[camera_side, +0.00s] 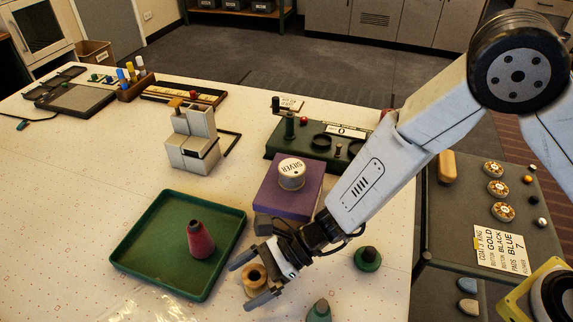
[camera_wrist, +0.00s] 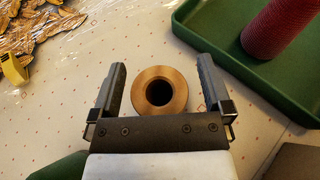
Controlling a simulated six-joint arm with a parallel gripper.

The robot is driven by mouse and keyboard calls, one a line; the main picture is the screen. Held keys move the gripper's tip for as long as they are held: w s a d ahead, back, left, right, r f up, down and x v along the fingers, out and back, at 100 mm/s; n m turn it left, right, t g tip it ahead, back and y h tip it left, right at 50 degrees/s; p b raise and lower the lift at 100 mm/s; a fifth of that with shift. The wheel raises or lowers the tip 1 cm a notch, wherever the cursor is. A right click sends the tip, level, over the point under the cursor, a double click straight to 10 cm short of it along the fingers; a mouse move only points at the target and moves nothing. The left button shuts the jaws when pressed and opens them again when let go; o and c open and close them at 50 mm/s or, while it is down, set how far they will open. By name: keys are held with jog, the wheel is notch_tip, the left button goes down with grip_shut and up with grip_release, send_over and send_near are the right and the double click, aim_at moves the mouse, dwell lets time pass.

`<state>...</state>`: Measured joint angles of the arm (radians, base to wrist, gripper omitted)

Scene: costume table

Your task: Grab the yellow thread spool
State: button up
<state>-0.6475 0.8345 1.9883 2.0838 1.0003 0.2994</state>
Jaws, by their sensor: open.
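A tan-gold spool (camera_side: 256,276) with a round dark hole stands upright on the white dotted table. The wrist view shows its top rim (camera_wrist: 176,92) from above; its thread is mostly hidden there, so I cannot confirm the thread colour. My gripper (camera_side: 252,282) is low at the table, with its two dark fingers spread on either side of the spool. In the wrist view, my gripper (camera_wrist: 161,70) is open, and a gap shows between the spool and each finger.
A green tray (camera_side: 155,245) holding a dark red thread cone (camera_side: 200,240) lies to the left. A purple box (camera_side: 283,203) bearing a white spool marked SILVER (camera_side: 291,174) is behind. Clear plastic (camera_side: 150,305) lies at the front left.

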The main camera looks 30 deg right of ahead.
jog(key=shift+c, duration=0.2)
jog(key=c, duration=1.3)
jog(key=shift+r, duration=0.1)
jog(key=shift+r, duration=0.7)
jog(key=s+d+r, duration=0.9)
jog(key=s+r, duration=0.1)
jog(key=r, duration=0.1)
jog(key=shift+d+r, duration=0.2)
jog(key=shift+d, duration=0.1)
jog(key=shift+s, duration=0.1)
